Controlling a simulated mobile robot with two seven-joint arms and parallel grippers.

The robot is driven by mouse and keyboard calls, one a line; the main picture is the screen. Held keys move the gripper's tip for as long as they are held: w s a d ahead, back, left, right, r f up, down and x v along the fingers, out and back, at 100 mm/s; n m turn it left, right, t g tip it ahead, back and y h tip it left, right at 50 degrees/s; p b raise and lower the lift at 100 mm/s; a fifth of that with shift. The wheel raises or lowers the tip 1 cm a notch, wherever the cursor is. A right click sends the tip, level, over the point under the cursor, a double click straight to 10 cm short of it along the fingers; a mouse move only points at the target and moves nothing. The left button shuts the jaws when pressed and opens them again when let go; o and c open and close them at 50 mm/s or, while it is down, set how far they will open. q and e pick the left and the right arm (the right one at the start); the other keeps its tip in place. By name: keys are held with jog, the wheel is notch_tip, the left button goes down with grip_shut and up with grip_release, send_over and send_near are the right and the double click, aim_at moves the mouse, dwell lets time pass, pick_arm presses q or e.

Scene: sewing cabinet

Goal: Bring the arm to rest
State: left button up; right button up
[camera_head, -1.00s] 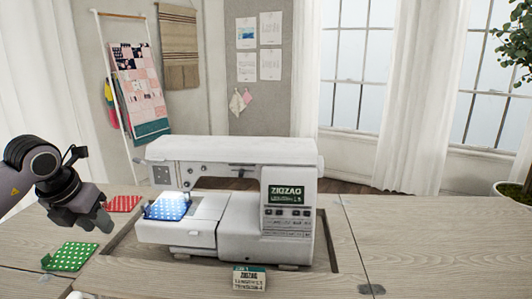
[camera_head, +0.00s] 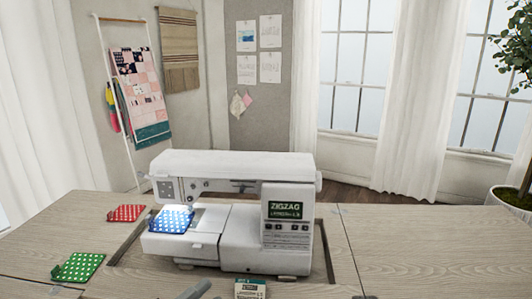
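A grey piece (camera_head: 195,290) pokes in at the bottom edge, just left of the small card. It looks like a fingertip of my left gripper, but the rest is cut off, so its opening does not show. My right gripper is out of view. The white sewing machine (camera_head: 240,165) stands in the table cutout, its screen reading ZIGZAG. A blue dotted fabric square (camera_head: 172,222) lies under its needle area, lit by the lamp. A red dotted square (camera_head: 126,213) and a green dotted square (camera_head: 78,266) lie on the table to the left.
The wooden table (camera_head: 420,245) is clear on the right. A small printed card (camera_head: 250,289) stands in front of the machine. A potted plant (camera_head: 513,198) is at the right edge. A rack with a quilt (camera_head: 140,90) stands behind on the left.

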pick_arm(q)
jog(key=s+a+f+n+g+y+p, duration=0.1)
jog(key=s+a+f+n+g+y, duration=0.1)
jog(key=s+a+f+n+y, duration=0.2)
jog(key=s+a+f+n+g+y+p, duration=0.1)
jog(key=s+a+f+n+y+p, duration=0.1)
jog(key=s+a+f+n+y, duration=0.3)
jog(key=s+f+n+y, duration=0.4)
jog(key=s+f+n, duration=0.4)
jog(key=f+n, duration=0.3)
jog(key=shift+g, duration=0.4)
jog(key=shift+w, duration=0.1)
jog(key=shift+c, duration=0.3)
